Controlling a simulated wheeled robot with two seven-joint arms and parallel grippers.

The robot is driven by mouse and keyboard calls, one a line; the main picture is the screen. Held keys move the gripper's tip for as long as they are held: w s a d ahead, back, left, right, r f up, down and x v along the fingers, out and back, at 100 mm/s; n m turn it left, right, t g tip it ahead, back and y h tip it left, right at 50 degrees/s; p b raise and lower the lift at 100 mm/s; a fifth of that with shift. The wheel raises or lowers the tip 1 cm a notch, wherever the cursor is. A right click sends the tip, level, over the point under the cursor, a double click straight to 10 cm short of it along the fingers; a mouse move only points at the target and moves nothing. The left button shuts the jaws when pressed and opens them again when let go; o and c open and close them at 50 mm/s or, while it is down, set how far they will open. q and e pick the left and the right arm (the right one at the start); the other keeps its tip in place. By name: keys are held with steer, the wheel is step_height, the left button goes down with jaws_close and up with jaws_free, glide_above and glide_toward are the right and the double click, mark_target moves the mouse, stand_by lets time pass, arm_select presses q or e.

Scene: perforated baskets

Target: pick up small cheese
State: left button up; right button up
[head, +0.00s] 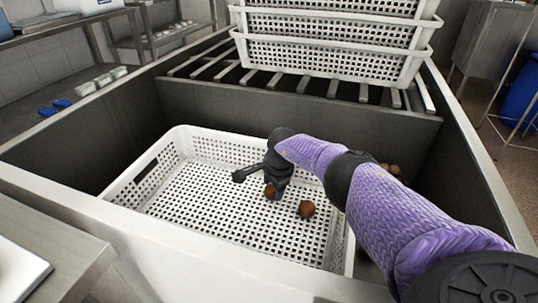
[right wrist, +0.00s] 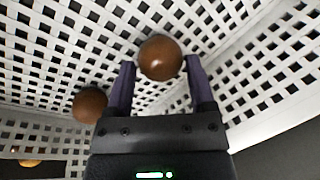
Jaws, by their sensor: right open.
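Small brown balls, the only things here that could be the small cheese, lie in a white perforated basket (head: 180,140). My right gripper (head: 271,181) is down inside the basket. One ball (head: 270,191) is at its fingertips. In the right wrist view this ball (right wrist: 160,58) sits between the tips of the two open purple fingers (right wrist: 158,68). I cannot tell whether they touch it. A second ball (head: 307,209) lies on the basket floor a little to the right, and a ball (right wrist: 90,105) shows left of the fingers in the wrist view. My left gripper is not in view.
The basket stands in a deep metal sink with a raised rim (head: 300,262). More brown balls (head: 392,169) show partly behind my right arm. Stacked white baskets (head: 330,45) stand on a slatted rack at the back. The basket's left floor is clear.

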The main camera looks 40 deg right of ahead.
steer(key=shift+b+x, duration=0.3)
steer(key=shift+x, duration=0.75)
steer(key=shift+s+r, duration=0.1)
steer(key=shift+r, duration=0.2)
steer(key=c, duration=0.9)
